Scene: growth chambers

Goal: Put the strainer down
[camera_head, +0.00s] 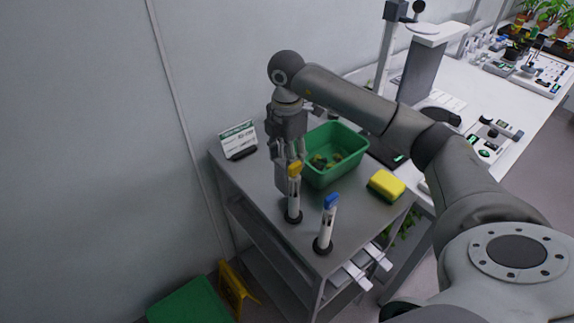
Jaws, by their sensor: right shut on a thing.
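My right gripper (290,152) points down over the grey cart top, beside the left wall of a green basin (347,170). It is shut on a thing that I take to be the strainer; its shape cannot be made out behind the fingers. A grey upright piece shows just below the fingers, but I cannot tell whether it belongs to the strainer or to the gripper. The basin holds small dark green and brown bits. My left gripper is not in view.
A yellow-capped pen meter (294,198) stands close below the gripper, a blue-capped one (327,225) nearer the front edge. A yellow sponge (386,185) lies right of the basin. A label stand (238,139) is at the left corner. Some cart top is bare.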

